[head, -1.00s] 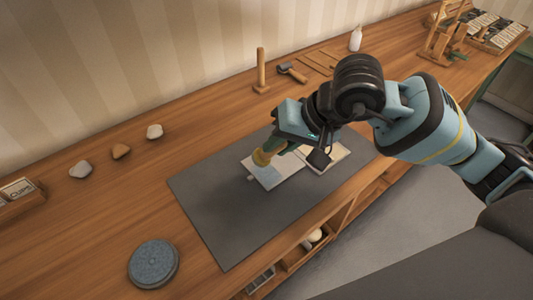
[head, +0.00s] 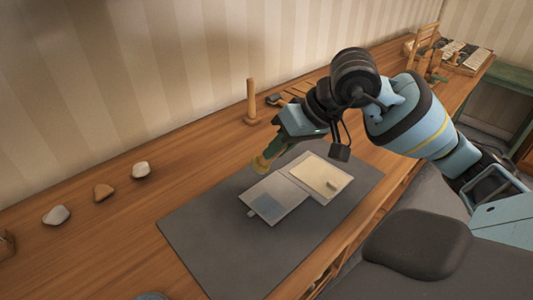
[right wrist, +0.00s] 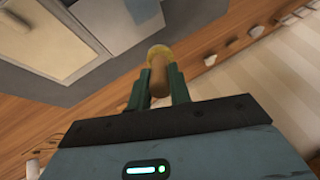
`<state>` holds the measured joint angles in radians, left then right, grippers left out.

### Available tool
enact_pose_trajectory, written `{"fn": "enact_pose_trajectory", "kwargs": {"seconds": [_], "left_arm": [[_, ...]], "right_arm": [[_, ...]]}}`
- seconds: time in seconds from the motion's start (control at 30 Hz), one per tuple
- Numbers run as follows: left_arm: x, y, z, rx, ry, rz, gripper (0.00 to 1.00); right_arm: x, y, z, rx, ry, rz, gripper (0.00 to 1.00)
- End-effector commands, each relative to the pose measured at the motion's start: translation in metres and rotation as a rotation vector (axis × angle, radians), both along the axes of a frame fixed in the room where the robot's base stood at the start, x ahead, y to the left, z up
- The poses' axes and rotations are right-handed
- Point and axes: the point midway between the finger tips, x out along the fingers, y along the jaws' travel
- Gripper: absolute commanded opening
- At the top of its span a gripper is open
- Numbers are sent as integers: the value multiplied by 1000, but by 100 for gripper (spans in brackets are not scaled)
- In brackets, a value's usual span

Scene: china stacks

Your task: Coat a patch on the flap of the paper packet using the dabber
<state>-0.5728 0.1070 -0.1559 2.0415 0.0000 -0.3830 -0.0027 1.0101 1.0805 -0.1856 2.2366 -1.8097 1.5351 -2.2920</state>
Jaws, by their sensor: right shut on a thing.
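The paper packet lies open on the grey mat, with a pale flap (head: 288,190) and a cream part (head: 322,175) to its right. A blue-grey patch (head: 267,206) shows on the flap's near left part. My right gripper (head: 277,150) is shut on the dabber (head: 262,164), whose yellow head points down to the left. The dabber is by the flap's far edge and seems raised clear of it. In the right wrist view its wooden handle (right wrist: 159,76) sits between the green fingers, and part of the packet (right wrist: 45,25) shows. My left gripper is out of view.
The grey mat (head: 210,240) has free room left of the packet. Several stones (head: 103,192) lie on the bench at left. A wooden post (head: 251,102) stands behind my right gripper. Wooden racks (head: 425,45) stand at the far right.

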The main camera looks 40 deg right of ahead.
Motion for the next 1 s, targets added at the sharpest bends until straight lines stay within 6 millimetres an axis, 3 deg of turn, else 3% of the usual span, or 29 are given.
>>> {"fn": "enact_pose_trajectory", "kwargs": {"seconds": [0.4, 0.8, 1.0], "left_arm": [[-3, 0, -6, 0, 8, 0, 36], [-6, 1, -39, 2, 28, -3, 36], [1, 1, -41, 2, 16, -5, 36]], "right_arm": [[0, 0, -2, 2, 3, -9, 0], [0, 0, -42, 3, 7, -9, 0], [0, 0, -51, 4, 5, -9, 0]]}}
